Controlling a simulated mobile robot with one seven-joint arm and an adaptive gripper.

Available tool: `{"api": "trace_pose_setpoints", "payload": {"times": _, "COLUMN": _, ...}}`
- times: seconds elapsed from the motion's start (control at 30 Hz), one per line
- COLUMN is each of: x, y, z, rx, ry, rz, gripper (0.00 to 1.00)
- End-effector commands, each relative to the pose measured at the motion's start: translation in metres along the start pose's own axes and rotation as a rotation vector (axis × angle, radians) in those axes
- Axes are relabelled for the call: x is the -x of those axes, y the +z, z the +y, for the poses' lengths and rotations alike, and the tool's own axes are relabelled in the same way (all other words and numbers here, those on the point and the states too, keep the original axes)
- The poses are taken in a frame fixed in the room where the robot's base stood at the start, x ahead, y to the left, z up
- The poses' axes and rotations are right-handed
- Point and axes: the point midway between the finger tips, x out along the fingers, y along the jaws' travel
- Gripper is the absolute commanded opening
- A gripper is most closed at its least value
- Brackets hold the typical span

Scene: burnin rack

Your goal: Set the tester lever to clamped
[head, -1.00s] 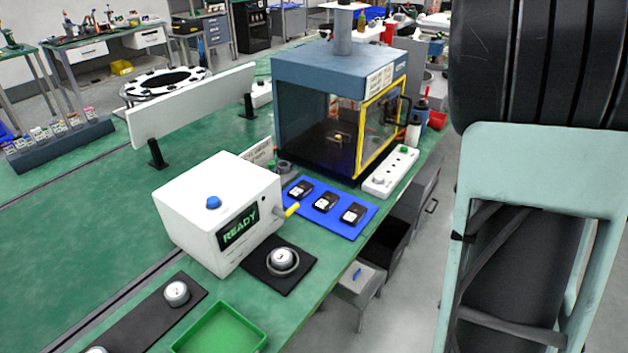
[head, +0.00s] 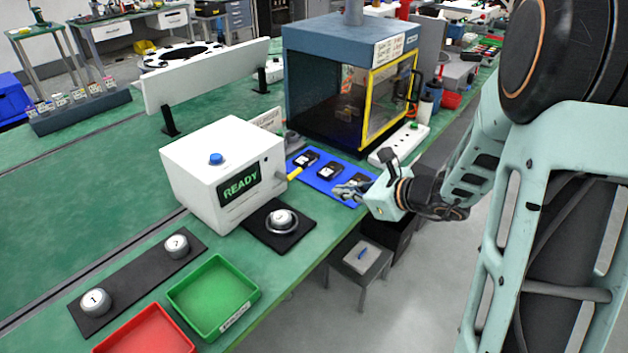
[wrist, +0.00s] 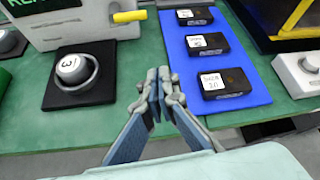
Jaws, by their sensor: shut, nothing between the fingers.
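The tester is a white box (head: 208,160) on the green bench, with a blue button on top and a dark screen reading READY (head: 240,184). Its lever has a yellow handle (head: 294,173) sticking out of the right side. In the wrist view the yellow handle (wrist: 130,16) lies about level at the top, ahead of my gripper. My gripper (wrist: 158,75) is shut and empty, its fingertips between the black pad and the blue mat, apart from the lever. In the head view my gripper (head: 345,190) is at the bench's front edge, overlapping the mat's near corner.
A blue mat (wrist: 183,50) holds black modules. A black pad (wrist: 50,98) holds a round white piece marked 3 (wrist: 72,68). A green tray (head: 213,294), a red tray (head: 148,335) and a yellow-framed chamber (head: 345,80) stand nearby.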

Motion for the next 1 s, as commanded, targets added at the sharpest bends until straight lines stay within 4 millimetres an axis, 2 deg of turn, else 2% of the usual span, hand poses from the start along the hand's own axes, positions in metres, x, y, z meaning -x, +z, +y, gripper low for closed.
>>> {"api": "trace_pose_setpoints", "payload": {"times": 0.17, "x": -0.004, "y": 0.010, "z": 0.003, "rx": -0.010, "ry": 0.004, "rz": -0.034, "gripper": 0.00}}
{"api": "trace_pose_setpoints", "payload": {"times": 0.43, "x": -0.004, "y": 0.010, "z": 0.003, "rx": -0.009, "ry": 0.005, "rz": -0.031, "gripper": 0.00}}
{"api": "trace_pose_setpoints", "payload": {"times": 0.57, "x": -0.012, "y": 0.009, "z": 0.003, "rx": -0.008, "ry": 0.006, "rz": -0.031, "gripper": 0.00}}
{"api": "trace_pose_setpoints", "payload": {"times": 0.67, "x": -0.027, "y": 0.009, "z": 0.005, "rx": -0.009, "ry": 0.009, "rz": -0.031, "gripper": 0.00}}
{"api": "trace_pose_setpoints", "payload": {"times": 1.0, "x": -0.099, "y": 0.011, "z": 0.005, "rx": -0.009, "ry": 0.009, "rz": -0.030, "gripper": 0.00}}
